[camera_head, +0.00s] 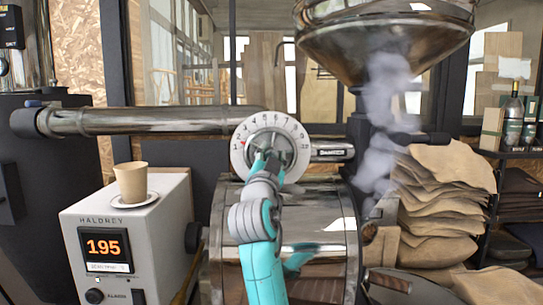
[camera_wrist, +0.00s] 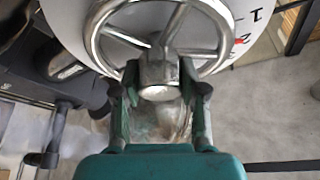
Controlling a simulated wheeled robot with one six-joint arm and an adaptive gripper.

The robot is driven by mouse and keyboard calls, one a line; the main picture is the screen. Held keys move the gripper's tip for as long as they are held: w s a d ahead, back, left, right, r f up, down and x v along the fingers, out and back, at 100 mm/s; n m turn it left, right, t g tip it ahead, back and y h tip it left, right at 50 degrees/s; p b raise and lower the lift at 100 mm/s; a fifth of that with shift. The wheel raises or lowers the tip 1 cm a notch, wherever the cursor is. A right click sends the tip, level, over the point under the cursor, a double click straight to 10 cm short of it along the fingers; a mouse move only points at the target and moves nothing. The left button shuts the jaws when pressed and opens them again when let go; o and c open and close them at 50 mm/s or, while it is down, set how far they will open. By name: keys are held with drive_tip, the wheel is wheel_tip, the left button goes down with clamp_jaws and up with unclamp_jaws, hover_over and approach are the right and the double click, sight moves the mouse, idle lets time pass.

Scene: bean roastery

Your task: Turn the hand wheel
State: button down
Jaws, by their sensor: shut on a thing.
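The hand wheel (camera_wrist: 97,22) is a silver spoked wheel in front of a white numbered dial (camera_head: 240,158) on the metal pipe. In the wrist view it fills the top of the picture, with its round hub at the centre. The gripper is shut on the wheel there. In the head view my gripper (camera_head: 267,158) reaches up to the dial and covers much of the wheel. A small red mark shows on the dial in the wrist view.
A steel drum (camera_head: 335,215) stands behind my arm, with a metal funnel (camera_head: 390,45) and smoke above right. A white box with a display reading 195 (camera_head: 150,235) stands at left, bearing a paper cup (camera_head: 131,182). Brown sacks (camera_head: 440,200) are piled at right.

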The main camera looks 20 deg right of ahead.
drive_tip(key=m+g, duration=0.1)
drive_tip(key=m, duration=0.2)
drive_tip(key=m+g+h, duration=0.1)
drive_tip(key=m, duration=0.3)
drive_tip(key=shift+g+h, duration=0.3)
drive_tip(key=shift+g, duration=0.1)
drive_tip(key=m+g, duration=0.1)
drive_tip(key=m, duration=0.4)
drive_tip(key=shift+d+f+g, duration=0.1)
drive_tip(key=shift+f+g, duration=0.05)
drive_tip(key=shift+g, duration=0.25)
drive_tip(key=m+g+y, duration=0.1)
drive_tip(key=m, duration=0.3)
drive_tip(key=shift+f, duration=0.1)
drive_tip(key=m+g+y, duration=0.1)
drive_tip(key=m, duration=0.2)
drive_tip(key=shift+f+m+y, duration=0.15)
drive_tip(key=shift+m+y, duration=0.25)
drive_tip(key=c, duration=0.6)
unclamp_jaws()
drive_tip(key=shift+c, duration=0.2)
drive_tip(key=shift+s, duration=0.1)
